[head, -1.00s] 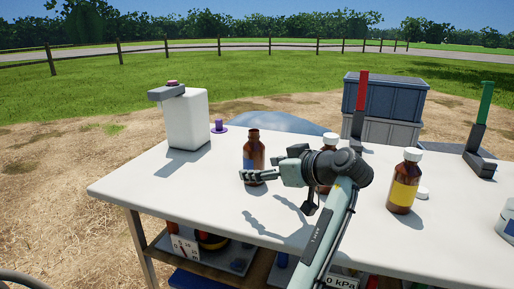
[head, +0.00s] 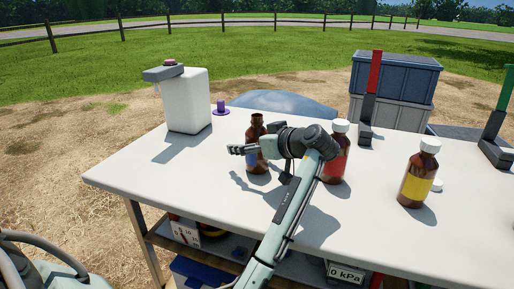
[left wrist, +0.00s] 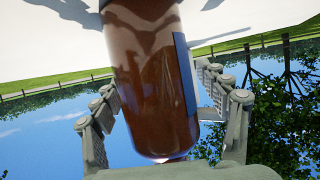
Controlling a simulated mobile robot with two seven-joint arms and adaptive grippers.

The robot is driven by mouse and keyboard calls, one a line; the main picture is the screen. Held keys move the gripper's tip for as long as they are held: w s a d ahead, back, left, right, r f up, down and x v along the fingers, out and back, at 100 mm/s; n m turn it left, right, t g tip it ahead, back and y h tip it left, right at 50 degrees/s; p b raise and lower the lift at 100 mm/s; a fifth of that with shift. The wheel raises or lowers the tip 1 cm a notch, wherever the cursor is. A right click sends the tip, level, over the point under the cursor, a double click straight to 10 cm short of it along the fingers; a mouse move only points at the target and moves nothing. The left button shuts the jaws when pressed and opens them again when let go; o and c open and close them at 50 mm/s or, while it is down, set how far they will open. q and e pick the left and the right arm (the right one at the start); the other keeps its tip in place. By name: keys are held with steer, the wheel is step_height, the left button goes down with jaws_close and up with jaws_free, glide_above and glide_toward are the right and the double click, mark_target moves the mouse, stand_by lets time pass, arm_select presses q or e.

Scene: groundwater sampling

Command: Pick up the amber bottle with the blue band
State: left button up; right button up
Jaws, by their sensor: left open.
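The amber bottle with the blue band (head: 256,163) stands upright and uncapped on the white table (head: 150,185). In the left wrist view the brown bottle (left wrist: 150,90) fills the middle, with part of its blue band (left wrist: 185,77) at its right side. My left gripper (head: 243,150) is at the bottle in the head view and partly hides it. In the left wrist view its open fingers (left wrist: 165,115) lie on either side of the bottle, with a gap visible at the left. I cannot tell how close the right finger is. My right gripper is not in view.
A red-banded, white-capped amber bottle (head: 336,160) stands close right of my left gripper. A yellow-banded one (head: 416,180) stands farther right, beside a loose white cap (head: 437,185). A white dispenser (head: 187,105) and purple item (head: 220,108) are at the back left. The table's front left is clear.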

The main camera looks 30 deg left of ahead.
arm_select(q)
steer(key=shift+a, duration=0.1)
jaws_close()
stand_by(0.5)
